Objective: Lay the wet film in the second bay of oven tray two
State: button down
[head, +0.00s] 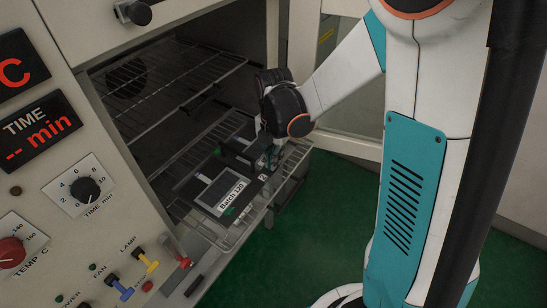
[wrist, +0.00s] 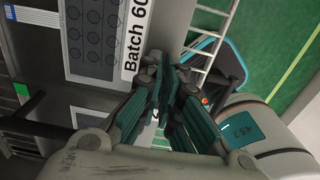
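Oven tray two (head: 263,178), a dark tray with a "2" mark, sits on a pulled-out wire rack. A film labelled Batch 120 (head: 222,192) lies at its near end. In the wrist view a grey film with dark round keys, labelled Batch 60 (wrist: 95,42), lies flat beside my fingertips. My gripper (head: 266,158) is low over the tray's right side and partly hides the farther bay. I cannot tell which film is wet.
The oven's upper wire rack (head: 180,85) is above and behind the tray. The control panel (head: 75,190) with knobs and switches is at the left. Green floor (head: 310,240) shows free to the right, below the rack.

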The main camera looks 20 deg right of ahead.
jog(key=c, duration=1.7)
grip_release()
notch_tip(320, 180, up, 12)
jog(key=shift+f, duration=0.1)
